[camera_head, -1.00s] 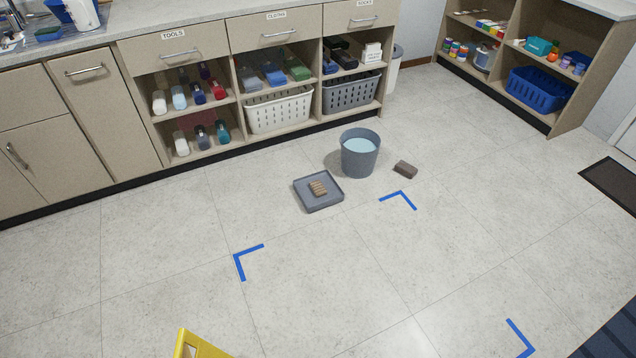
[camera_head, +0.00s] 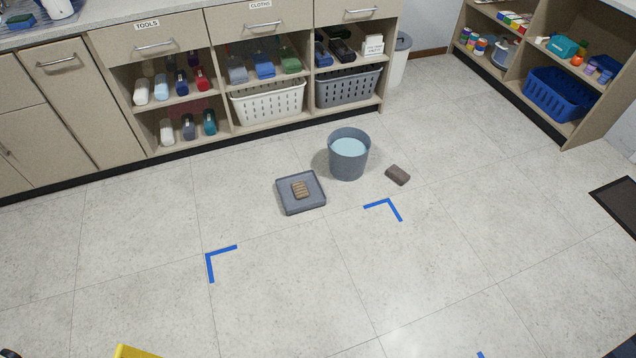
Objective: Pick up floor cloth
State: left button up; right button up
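I cannot pick out the floor cloth for certain. A small brown block-like item (camera_head: 397,175), perhaps a sponge or folded cloth, lies on the floor right of a grey bucket (camera_head: 348,168) of pale blue water. Left of the bucket, a shallow grey tray (camera_head: 288,207) holds a tan ribbed item (camera_head: 300,190), perhaps a brush. Under the drawer labelled CLOTHS, folded-looking grey (camera_head: 237,70), blue (camera_head: 264,67) and green (camera_head: 290,63) items sit on a shelf. Neither of my grippers is recognisable in view.
Blue corner marks (camera_head: 212,256) (camera_head: 390,206) are on the pale floor, which is mostly clear in front. A yellow object (camera_head: 135,351) is cut off at the bottom edge. White (camera_head: 268,104) and grey (camera_head: 347,89) baskets fill the lower shelves. A dark mat (camera_head: 615,200) lies at right.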

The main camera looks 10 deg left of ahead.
aim_at(299, 189)
jog(key=i+j+z, duration=0.1)
jog(key=i, duration=0.45)
jog(key=i+j+z, duration=0.1)
jog(key=i, duration=0.45)
